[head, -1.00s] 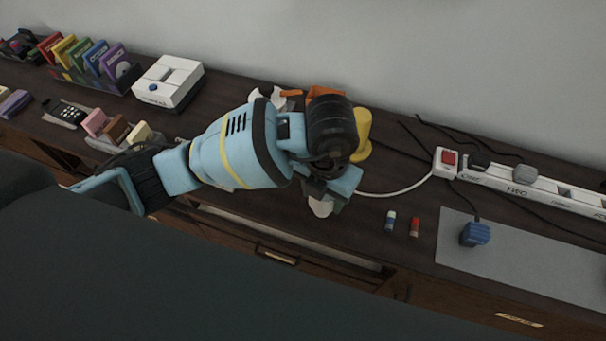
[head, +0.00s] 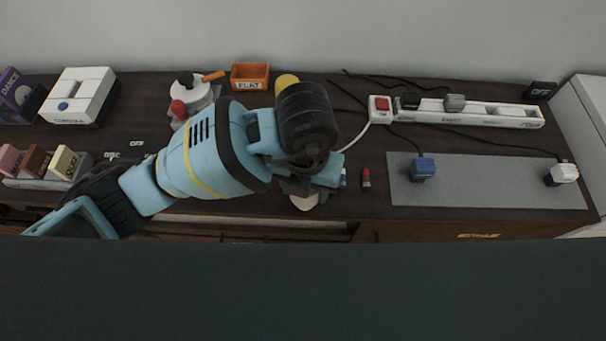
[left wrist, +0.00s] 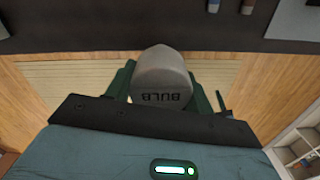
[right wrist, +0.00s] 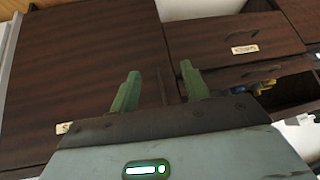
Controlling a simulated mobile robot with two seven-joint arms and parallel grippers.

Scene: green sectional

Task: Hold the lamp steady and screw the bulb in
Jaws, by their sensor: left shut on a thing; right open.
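My left gripper (left wrist: 165,98) is shut on a whitish-grey bulb marked BULB (left wrist: 162,72). In the head view the left gripper (head: 308,190) is over the front edge of the dark desktop, and the pale bulb (head: 304,202) shows below it. A yellow rounded thing (head: 286,79), perhaps part of the lamp, is mostly hidden behind my left wrist. A white cord runs from behind the arm to a red switch (head: 380,104). My right gripper (right wrist: 160,92) is open and empty, facing dark wooden drawer fronts; it is not in the head view.
A small red cylinder (head: 366,179) and a partly hidden blue one (head: 343,178) stand near the gripper. A white power strip (head: 470,111), grey mat (head: 490,190) and blue plug (head: 422,168) are at right. An orange FLAT tray (head: 250,76) and a white box (head: 78,95) are behind.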

